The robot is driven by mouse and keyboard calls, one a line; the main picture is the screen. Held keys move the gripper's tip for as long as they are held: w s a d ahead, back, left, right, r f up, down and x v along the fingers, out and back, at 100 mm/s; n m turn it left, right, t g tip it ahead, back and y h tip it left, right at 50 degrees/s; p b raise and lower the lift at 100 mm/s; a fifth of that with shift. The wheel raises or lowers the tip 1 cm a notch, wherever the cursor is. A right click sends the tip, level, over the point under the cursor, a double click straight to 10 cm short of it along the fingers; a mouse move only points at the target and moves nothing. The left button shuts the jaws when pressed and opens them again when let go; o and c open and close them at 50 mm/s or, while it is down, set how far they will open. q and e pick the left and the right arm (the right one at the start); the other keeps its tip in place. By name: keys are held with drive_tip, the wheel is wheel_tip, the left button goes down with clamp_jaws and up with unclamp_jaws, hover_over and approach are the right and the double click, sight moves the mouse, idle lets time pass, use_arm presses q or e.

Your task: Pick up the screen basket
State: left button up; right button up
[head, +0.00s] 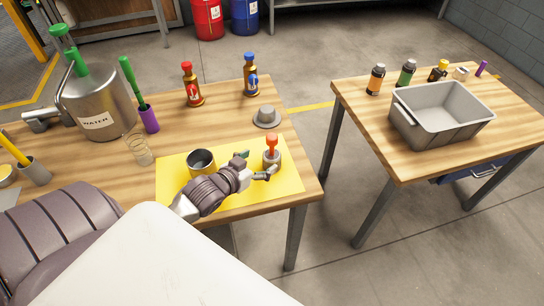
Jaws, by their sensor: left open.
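My left gripper (257,164) is open over the right part of the yellow mat (285,188). Its two fingers are spread beside a small grey round piece with a red-orange knob (272,150), one finger left of it and one in front. I cannot tell whether they touch it. A dark open cup (201,160) stands on the mat, partly hidden behind my left gripper's wrist. A thin wire coil (139,150) stands upright left of the mat. I cannot tell for sure which of these is the screen basket. My right gripper is out of view.
A metal water tank (95,100), a green-handled brush in a purple holder (149,118), two bottles and a grey flanged piece (267,115) stand on the wooden table. A second table holds a grey bin (442,114) and small bottles. A gap separates the tables.

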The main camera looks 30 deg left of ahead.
sight(270, 154)
use_arm(q)
drive_tip(key=shift+d+p+x, duration=0.2)
drive_tip(key=shift+x, duration=1.35)
drive_tip(key=shift+d+p+x, duration=0.15)
drive_tip(key=shift+d+x, duration=0.05)
drive_tip(key=shift+x, duration=1.35)
drive_tip(key=shift+s, duration=0.1)
drive_tip(key=c, duration=1.3)
drive_tip(key=shift+c, duration=0.2)
drive_tip(key=shift+r, duration=0.65)
wheel_tip(270, 154, up, 3)
drive_tip(key=s+d+r, duration=0.3)
drive_tip(key=d+r, duration=0.3)
drive_tip(key=s+d+r, duration=0.3)
drive_tip(key=d+r, duration=0.4)
drive_tip(key=shift+s+d+r+b, duration=0.2)
drive_tip(key=shift+s+b, duration=0.15)
drive_tip(key=shift+b, duration=0.05)
